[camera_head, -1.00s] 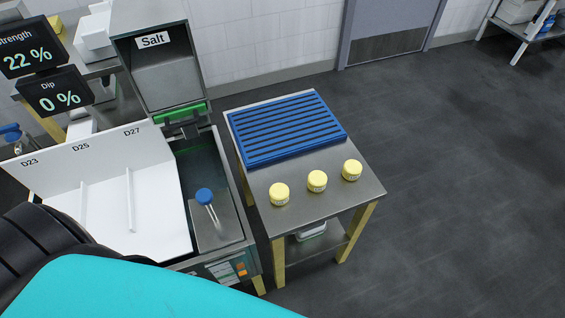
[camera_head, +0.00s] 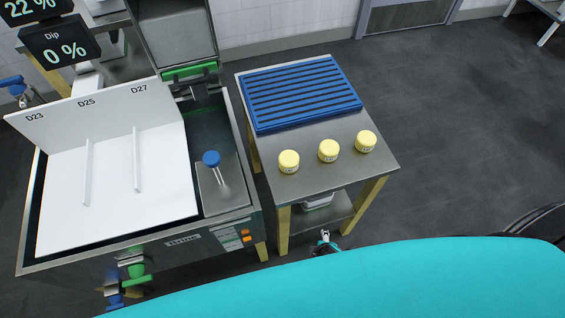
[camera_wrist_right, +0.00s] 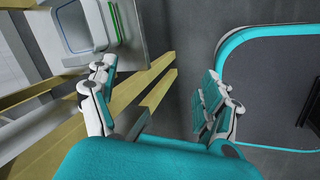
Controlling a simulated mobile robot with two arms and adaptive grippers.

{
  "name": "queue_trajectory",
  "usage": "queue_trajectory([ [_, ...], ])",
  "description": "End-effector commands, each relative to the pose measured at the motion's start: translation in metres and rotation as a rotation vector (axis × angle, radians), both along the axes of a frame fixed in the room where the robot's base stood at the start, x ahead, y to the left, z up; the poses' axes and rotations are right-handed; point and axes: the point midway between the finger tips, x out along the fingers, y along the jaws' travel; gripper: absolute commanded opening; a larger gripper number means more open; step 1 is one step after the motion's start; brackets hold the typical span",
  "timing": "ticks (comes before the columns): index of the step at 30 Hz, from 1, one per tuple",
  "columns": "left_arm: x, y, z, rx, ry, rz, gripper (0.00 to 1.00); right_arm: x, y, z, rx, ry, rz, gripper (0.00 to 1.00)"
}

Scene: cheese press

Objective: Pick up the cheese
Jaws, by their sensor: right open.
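Three small round yellow cheeses stand in a slanting row on the steel side table (camera_head: 318,182): a left one (camera_head: 289,161), a middle one (camera_head: 328,151) and a right one (camera_head: 365,141). My right gripper (camera_head: 325,241) shows in the head view just in front of the table's front edge, lower than its top, mostly hidden behind my own teal body. In the right wrist view the right gripper (camera_wrist_right: 156,95) has its fingers wide apart with nothing between them. No cheese shows in that view. My left gripper is not in view.
A blue slotted rack (camera_head: 300,92) covers the back of the table. Wooden table legs (camera_wrist_right: 150,92) run close by the right gripper. A lower shelf (camera_head: 325,212) holds a pale container. The brine basin (camera_head: 150,240) with a white divided cover stands left. Floor to the right is clear.

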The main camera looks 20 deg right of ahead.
Motion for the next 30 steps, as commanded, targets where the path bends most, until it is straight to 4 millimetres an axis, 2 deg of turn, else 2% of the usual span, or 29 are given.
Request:
queue_trajectory([
  [1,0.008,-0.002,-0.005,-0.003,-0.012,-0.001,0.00,0.013,0.005,0.020,-0.038,-0.030,0.062,0.83],
  [3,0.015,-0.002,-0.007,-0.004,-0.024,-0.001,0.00,0.028,0.010,0.051,-0.099,-0.063,0.138,0.83],
  [7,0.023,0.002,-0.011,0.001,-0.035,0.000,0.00,0.046,0.018,0.105,-0.204,-0.118,0.259,0.83],
  [9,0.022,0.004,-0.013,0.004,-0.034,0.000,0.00,0.056,0.024,0.131,-0.328,-0.152,0.416,0.83],
  [18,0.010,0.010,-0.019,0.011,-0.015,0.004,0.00,0.077,0.060,0.202,-0.937,-0.241,1.067,0.83],
  [22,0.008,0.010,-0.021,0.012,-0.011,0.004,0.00,0.077,0.075,0.231,-1.184,-0.257,1.248,0.83],
  [26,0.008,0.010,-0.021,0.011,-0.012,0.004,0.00,0.079,0.081,0.245,-1.308,-0.256,1.320,0.83],
  [30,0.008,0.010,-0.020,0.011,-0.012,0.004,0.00,0.099,0.077,0.240,-1.331,-0.254,1.329,0.83],
])
